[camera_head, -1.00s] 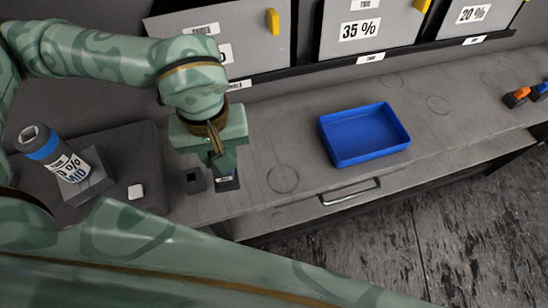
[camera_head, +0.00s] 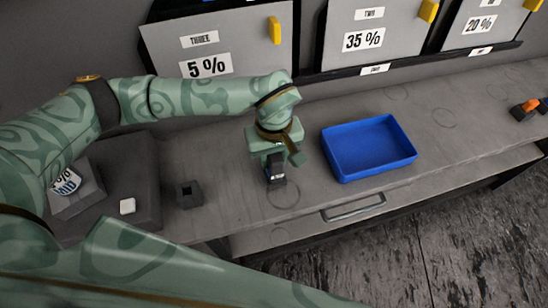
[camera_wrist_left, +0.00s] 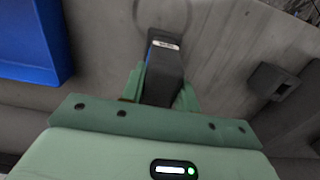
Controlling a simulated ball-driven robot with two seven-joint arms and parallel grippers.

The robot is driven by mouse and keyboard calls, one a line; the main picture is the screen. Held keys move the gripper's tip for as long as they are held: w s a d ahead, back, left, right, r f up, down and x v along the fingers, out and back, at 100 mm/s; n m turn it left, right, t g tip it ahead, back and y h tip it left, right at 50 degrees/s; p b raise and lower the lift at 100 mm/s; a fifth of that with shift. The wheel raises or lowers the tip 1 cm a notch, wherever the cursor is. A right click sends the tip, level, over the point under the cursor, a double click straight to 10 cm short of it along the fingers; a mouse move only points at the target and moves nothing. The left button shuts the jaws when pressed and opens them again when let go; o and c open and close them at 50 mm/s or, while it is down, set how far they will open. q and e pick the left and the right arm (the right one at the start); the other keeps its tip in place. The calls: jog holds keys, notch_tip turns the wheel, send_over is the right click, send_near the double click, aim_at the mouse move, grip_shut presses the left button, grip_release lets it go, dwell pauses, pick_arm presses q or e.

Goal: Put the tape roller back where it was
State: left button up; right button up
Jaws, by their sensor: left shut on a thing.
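My left gripper (camera_head: 274,160) points down over the bench, left of the blue tray. It is shut on a dark block with a small white label (camera_head: 276,174). I cannot tell for sure that this block is the tape roller, nor whether it touches the bench. In the left wrist view the same dark block (camera_wrist_left: 164,75) sits between the fingers (camera_wrist_left: 160,92), its labelled end beside a ring mark. A dark square holder with an empty opening (camera_head: 189,194) stands on the bench to the left; it also shows in the wrist view (camera_wrist_left: 274,82). My right gripper is out of view.
The blue tray (camera_head: 342,172) is empty, close to the right of my gripper. An orange-topped item (camera_head: 530,104) stands far right. Grey labelled bins line the back.

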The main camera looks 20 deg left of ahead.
pick_arm(q)
jog(key=shift+f, duration=0.4)
jog(key=shift+f, duration=0.1)
jog(key=o, duration=1.1)
notch_tip(320, 180, up, 11)
jog(key=shift+r+p, duration=0.1)
jog(key=shift+p, duration=0.8)
jog(key=shift+r, duration=0.55)
